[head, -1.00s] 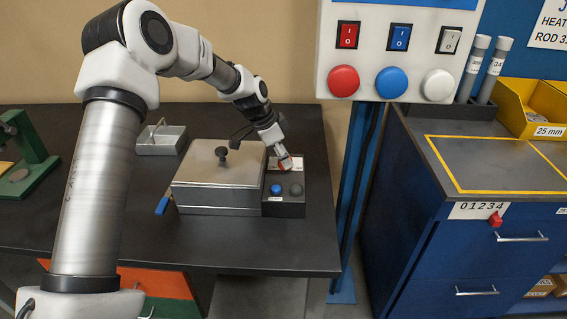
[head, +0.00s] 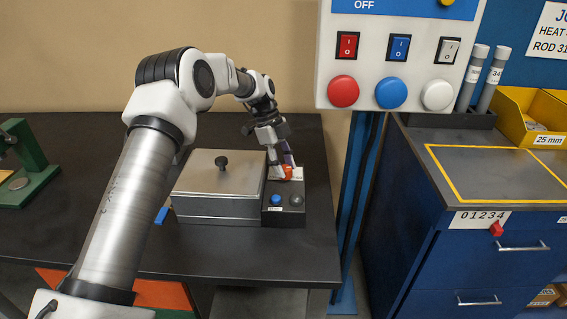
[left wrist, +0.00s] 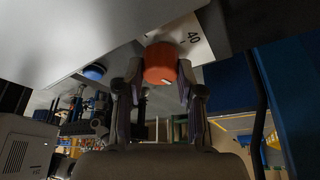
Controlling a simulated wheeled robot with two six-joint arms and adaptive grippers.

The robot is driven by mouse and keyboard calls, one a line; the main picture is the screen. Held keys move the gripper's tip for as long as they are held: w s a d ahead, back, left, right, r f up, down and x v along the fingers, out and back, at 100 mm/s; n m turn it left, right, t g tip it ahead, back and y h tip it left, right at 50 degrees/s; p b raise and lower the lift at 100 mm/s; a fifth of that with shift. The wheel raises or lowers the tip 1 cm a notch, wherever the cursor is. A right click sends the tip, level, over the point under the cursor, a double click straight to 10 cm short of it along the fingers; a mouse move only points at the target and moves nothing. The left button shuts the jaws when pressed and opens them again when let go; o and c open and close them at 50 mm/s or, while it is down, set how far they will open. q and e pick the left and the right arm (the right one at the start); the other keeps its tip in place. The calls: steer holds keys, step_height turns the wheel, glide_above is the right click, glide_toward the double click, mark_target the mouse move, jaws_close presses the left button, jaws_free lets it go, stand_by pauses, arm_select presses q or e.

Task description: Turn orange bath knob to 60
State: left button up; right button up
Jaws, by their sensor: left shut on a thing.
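The orange knob (head: 287,173) sits at the back of the dark control box (head: 284,217), beside the lidded metal bath (head: 218,205). My left gripper (head: 282,168) reaches down to it and is shut on it. In the left wrist view the orange knob (left wrist: 161,64) lies between the two fingers, with a white mark on its side. A white label behind it shows "40"; the rest of the scale is hidden. I cannot read the knob's setting. My right gripper is not in view.
A blue button (head: 276,199) and a grey button (head: 296,200) sit in front of the knob. A post with a switch panel (head: 393,70) stands to the right. The table front is clear.

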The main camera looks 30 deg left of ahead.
arm_select(q)
steer(key=shift+f+m+g+p, duration=0.1)
steer(key=shift+m+g+p, duration=0.25)
steer(key=shift+m, duration=0.65)
steer(key=o, duration=1.2)
steer(key=shift+c, duration=0.2)
steer(key=v, duration=1.2)
steer(key=shift+d, duration=0.15)
